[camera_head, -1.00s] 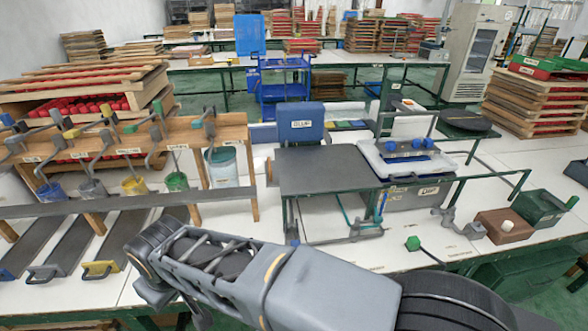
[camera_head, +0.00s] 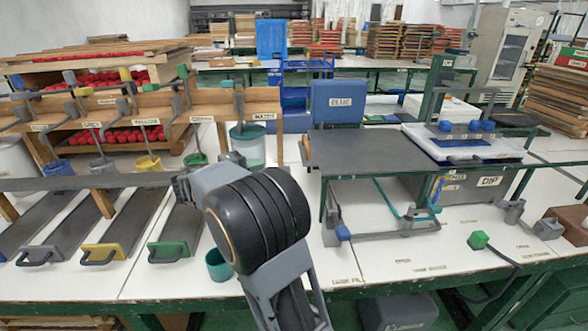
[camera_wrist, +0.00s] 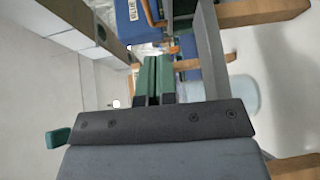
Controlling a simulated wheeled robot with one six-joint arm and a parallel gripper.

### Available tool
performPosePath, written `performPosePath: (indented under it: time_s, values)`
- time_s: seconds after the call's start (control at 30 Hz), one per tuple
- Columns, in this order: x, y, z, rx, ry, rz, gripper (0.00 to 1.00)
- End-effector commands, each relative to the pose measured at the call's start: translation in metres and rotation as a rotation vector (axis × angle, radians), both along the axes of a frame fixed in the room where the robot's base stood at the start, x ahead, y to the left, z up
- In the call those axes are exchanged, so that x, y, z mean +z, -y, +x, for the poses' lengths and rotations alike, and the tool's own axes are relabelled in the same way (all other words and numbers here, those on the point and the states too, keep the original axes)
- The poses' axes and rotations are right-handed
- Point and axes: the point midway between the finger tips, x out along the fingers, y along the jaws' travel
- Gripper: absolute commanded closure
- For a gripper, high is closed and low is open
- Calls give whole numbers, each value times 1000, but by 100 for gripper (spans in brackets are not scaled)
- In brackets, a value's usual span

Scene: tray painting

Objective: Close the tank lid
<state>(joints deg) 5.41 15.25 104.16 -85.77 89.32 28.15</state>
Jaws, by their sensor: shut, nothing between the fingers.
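A grey tank labelled DIP (camera_head: 482,188) stands on the right of the white table in the head view. A pale tray with blue knobs (camera_head: 470,142) sits above it; I cannot tell whether this is the lid or how far the tank is open. My gripper (camera_head: 181,188) is at the left, by the front of the wooden rack, well apart from the tank. In the wrist view its green fingers (camera_wrist: 158,78) are together and empty. The tank cannot be made out in the wrist view.
A dark flat panel (camera_head: 375,147) on a green frame lies between my arm and the tank. A blue box labelled BLUE (camera_head: 338,102) is behind it. A teal cup (camera_head: 219,264) stands near the front edge.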

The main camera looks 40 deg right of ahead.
Motion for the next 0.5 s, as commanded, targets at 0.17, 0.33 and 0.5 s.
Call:
performPosePath:
  time_s: [0.17, 0.33, 0.5]
  values:
    - [-1, 13, 10, 4, 8, -77, 100]
    - [0, 39, 7, 4, 8, -81, 100]
    - [0, 72, 3, 5, 8, -80, 100]
